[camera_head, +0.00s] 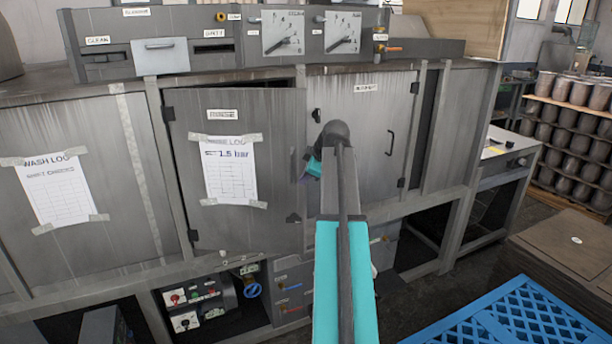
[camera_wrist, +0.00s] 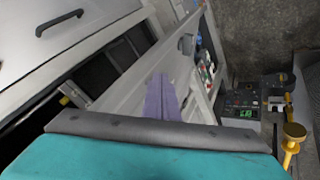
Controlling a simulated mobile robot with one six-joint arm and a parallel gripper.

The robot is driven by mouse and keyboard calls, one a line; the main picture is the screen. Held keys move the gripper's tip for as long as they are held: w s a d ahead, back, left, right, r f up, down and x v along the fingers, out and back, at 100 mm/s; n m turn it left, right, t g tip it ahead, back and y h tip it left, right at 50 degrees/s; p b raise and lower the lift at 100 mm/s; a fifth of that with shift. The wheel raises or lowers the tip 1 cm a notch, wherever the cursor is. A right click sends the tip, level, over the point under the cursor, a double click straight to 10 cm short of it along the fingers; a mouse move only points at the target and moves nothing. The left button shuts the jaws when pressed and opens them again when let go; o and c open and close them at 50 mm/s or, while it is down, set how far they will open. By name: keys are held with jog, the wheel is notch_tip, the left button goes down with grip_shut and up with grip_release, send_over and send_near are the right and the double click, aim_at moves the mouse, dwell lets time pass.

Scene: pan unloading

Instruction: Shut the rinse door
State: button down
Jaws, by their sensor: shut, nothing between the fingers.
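The rinse door (camera_head: 274,165) is the grey panel in the middle of the cabinet in the head view, with a taped paper log (camera_head: 229,170) on it. Its hinges are on its left side. It stands ajar, with a dark gap along its top right and free right edge. My gripper (camera_head: 303,172) is at that right edge, partly hidden behind my arm. In the wrist view my gripper's purple fingers (camera_wrist: 161,98) are together and empty, in front of a grey panel edge beside a dark opening (camera_wrist: 112,62). Whether they touch the door I cannot tell.
A shut door (camera_head: 375,135) with a black handle (camera_head: 390,144) is right of the rinse door. Another door with a wash log (camera_head: 55,190) is at left. A control box (camera_head: 190,305) sits below. A blue pallet (camera_head: 525,315) lies on the floor at lower right.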

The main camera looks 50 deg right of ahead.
jog(key=shift+w+d+p, duration=0.4)
jog(key=shift+w+d, duration=0.3)
jog(key=shift+d, duration=0.2)
jog(key=shift+w, duration=0.1)
